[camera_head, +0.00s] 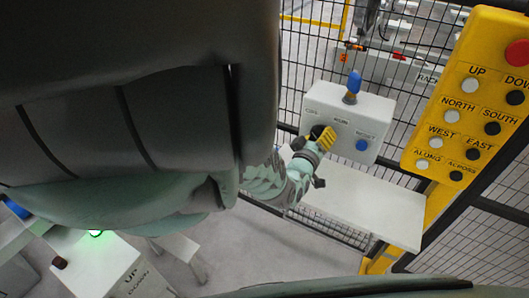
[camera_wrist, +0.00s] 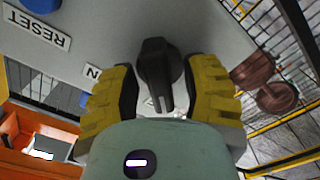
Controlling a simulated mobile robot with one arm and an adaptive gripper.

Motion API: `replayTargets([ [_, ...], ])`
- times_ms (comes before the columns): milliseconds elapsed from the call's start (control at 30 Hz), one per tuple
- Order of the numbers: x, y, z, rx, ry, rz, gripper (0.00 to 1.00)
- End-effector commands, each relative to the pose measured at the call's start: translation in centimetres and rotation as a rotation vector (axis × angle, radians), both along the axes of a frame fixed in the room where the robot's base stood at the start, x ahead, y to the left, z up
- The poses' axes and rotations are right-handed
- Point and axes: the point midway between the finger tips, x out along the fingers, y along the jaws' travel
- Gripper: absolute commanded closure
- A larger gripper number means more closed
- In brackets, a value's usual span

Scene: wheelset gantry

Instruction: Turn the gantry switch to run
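A white control box (camera_head: 367,112) hangs on the mesh fence, with labels RUN and RESET and a blue button below RESET. The switch is a black knob (camera_wrist: 158,68) on this box, with its narrow pointer toward the bottom of the wrist view. My gripper (camera_wrist: 160,100) has its yellow fingers on either side of the knob, with thin gaps visible, so it looks open around it. In the head view my gripper (camera_head: 322,138) is at the left part of the box and mostly hides the knob. The left finger partly covers the RUN label in the wrist view.
A blue-topped post (camera_head: 353,87) stands on the box. A white shelf (camera_head: 365,205) is below. A yellow button panel (camera_head: 467,100) with a red button is at right. Mesh fencing (camera_head: 310,50) stands behind. A reddish-brown round part (camera_wrist: 275,97) lies right of the fingers.

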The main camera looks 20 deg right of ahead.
Motion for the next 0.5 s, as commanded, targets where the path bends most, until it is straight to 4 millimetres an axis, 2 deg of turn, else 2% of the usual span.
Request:
replayTargets([
  [67,-0.04,-0.03,0.01,0.000,0.000,-0.001,0.64],
  [400,-0.02,-0.02,0.01,-0.001,0.000,-0.001,0.99],
  [500,-0.02,-0.01,0.01,0.000,0.000,0.000,1.00],
])
